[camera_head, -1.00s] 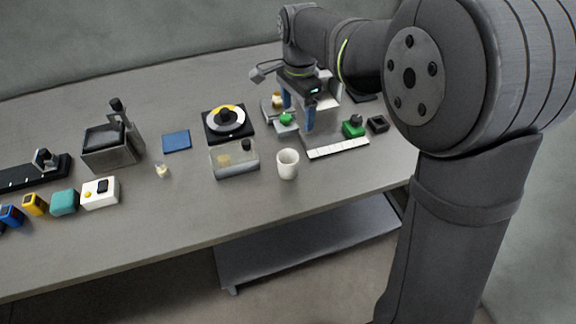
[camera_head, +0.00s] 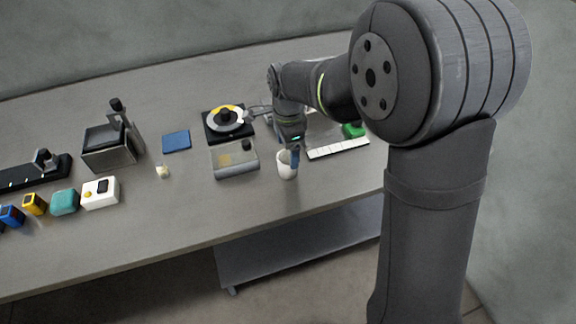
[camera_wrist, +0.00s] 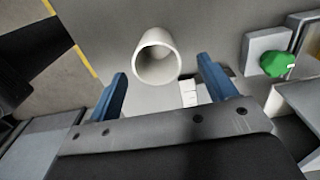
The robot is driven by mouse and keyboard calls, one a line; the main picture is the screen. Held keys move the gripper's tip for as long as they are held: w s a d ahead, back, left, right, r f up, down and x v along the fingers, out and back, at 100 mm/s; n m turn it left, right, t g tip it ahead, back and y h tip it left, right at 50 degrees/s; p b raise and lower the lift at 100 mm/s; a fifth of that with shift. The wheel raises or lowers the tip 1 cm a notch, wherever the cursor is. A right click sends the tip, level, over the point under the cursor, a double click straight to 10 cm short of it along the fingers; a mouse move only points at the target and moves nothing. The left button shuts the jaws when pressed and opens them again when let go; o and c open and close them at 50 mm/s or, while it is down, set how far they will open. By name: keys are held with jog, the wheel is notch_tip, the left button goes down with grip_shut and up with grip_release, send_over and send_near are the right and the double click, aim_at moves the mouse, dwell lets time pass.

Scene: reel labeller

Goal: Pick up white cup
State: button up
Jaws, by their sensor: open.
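The white cup (camera_head: 286,170) stands upright near the front edge of the table, right of the clear box. In the wrist view the cup (camera_wrist: 157,58) shows its round open mouth, ahead of and between the two blue fingers. My gripper (camera_wrist: 166,80) is open and empty, with its fingers apart on either side of the cup's line. In the head view my gripper (camera_head: 293,156) is right at the cup's far side, and a blue finger overlaps its rim. Whether a finger touches the cup cannot be told.
A clear box (camera_head: 234,160) stands close left of the cup. A white strip (camera_head: 338,149) lies to its right, with a green part (camera_head: 353,130) behind. A black device with a yellow and white disc (camera_head: 228,121) stands farther back. The table front left of the cup is clear.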

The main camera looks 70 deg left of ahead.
aim_at(288, 162)
jog(key=f, duration=0.5)
jog(key=shift+d+f, duration=0.2)
jog(key=shift+f, duration=0.15)
jog(key=c, duration=1.1)
